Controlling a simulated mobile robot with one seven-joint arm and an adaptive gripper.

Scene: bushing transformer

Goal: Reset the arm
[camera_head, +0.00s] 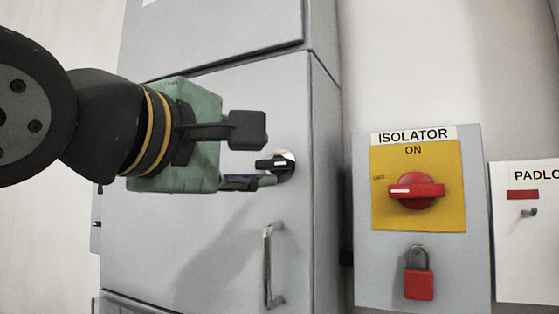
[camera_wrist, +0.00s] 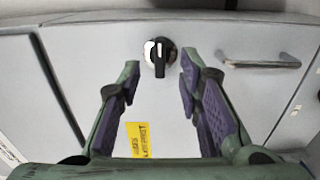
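My gripper (camera_head: 258,155) reaches in from the left in the head view, in front of the grey cabinet (camera_head: 225,240). In the wrist view, my gripper (camera_wrist: 156,80) is open, with its purple-padded fingers apart and nothing between them. A black rotary knob (camera_head: 275,164) on the cabinet door shows just beyond the fingertips in the head view. In the wrist view the knob (camera_wrist: 159,56) lies ahead, between the two finger lines. I see no clear contact between the fingers and the knob.
A vertical door handle (camera_head: 268,265) stands out below the knob. To the right are an isolator box (camera_head: 365,250) with a red switch (camera_head: 416,190), a red padlock (camera_head: 418,283) and a white padlock panel (camera_head: 525,260). A yellow label (camera_wrist: 148,139) is on the cabinet.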

